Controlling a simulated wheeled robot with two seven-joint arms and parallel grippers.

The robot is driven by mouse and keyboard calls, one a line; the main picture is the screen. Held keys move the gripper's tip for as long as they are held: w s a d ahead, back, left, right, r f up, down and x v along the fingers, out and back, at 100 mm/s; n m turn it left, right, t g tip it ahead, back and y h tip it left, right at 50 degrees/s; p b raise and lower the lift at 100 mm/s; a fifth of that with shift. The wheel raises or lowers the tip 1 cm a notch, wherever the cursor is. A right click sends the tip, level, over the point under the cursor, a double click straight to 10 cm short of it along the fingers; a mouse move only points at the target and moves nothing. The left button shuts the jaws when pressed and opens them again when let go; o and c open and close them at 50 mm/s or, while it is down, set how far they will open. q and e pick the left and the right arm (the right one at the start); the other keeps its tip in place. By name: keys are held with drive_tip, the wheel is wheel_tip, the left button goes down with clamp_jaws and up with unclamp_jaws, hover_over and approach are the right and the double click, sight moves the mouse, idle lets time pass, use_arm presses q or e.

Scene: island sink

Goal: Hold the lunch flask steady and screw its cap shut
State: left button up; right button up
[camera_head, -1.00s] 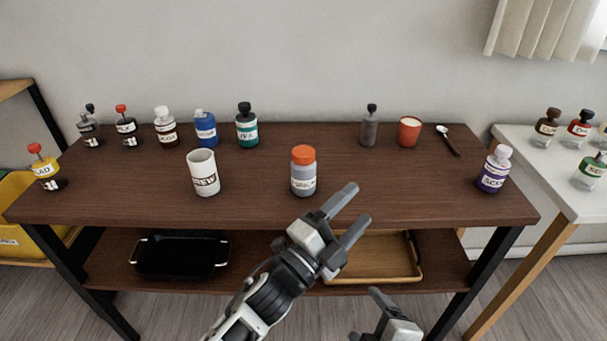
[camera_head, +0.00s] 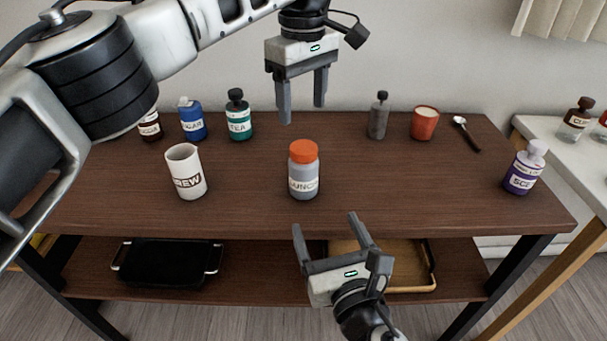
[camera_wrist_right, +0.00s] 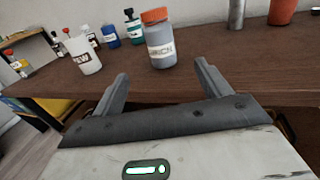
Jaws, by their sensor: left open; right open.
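The lunch flask (camera_head: 304,183) is a grey bottle with a white label, standing upright near the middle of the brown table. Its orange cap (camera_head: 303,151) sits on top; I cannot tell how tight it is. Both also show in the right wrist view, the flask (camera_wrist_right: 161,46) beyond the fingers. My left gripper (camera_head: 303,112) is open and empty, pointing down above and behind the cap, apart from it. My right gripper (camera_head: 326,232) is open and empty in front of the table edge, its fingers pointing towards the flask without touching it.
A white mug (camera_head: 187,172) stands left of the flask. Along the back are a teal bottle (camera_head: 239,118), a blue bottle (camera_head: 192,121), a grey bottle (camera_head: 378,118) and an orange cup (camera_head: 424,123). A purple bottle (camera_head: 523,170) stands at the right. Table around the flask is clear.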

sight(307, 181)
drive_tip(key=x, duration=1.6)
drive_tip(key=shift+s, duration=0.1)
